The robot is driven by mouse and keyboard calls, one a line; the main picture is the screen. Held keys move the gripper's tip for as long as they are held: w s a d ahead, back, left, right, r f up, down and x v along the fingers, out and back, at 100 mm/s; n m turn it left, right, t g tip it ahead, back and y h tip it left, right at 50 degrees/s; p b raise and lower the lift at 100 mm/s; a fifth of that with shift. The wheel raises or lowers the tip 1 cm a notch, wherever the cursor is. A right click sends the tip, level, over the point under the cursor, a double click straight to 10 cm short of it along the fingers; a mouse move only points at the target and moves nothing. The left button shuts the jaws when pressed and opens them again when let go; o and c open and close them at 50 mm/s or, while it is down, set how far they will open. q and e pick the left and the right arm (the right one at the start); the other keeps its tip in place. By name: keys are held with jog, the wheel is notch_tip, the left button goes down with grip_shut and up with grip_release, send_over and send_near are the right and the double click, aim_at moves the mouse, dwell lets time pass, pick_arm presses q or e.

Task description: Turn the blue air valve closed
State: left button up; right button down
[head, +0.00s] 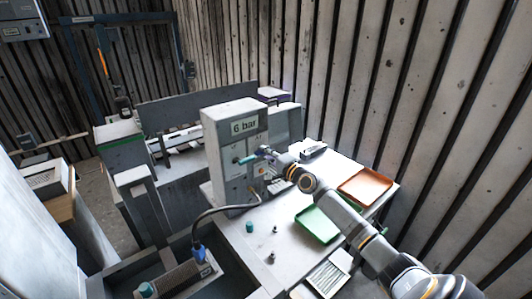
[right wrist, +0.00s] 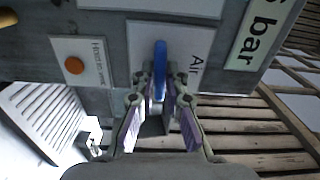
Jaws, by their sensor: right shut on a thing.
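The blue air valve (right wrist: 160,62) is a narrow blue handle on a white plate labelled "Air", on the grey housing's front. In the right wrist view its handle lies in line with the fingers. My right gripper (right wrist: 160,88) is shut on the handle, one finger on each side; the fingers hide its lower part. In the head view my right gripper (head: 264,153) is at the front of the grey housing (head: 222,150), below the "6 bar" sign (head: 244,126). My left gripper does not show.
An orange button (right wrist: 74,65) sits on a plate beside the valve. A green tray (head: 318,226) and an orange tray (head: 366,187) lie on the table, right of the housing. A dark hose with a blue end (head: 199,253) curves at the front. Small parts stand on the table.

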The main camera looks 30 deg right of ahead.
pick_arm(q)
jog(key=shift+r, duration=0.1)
pick_arm(e)
jog(key=shift+m, duration=0.5)
jog(key=c, duration=1.4)
grip_release()
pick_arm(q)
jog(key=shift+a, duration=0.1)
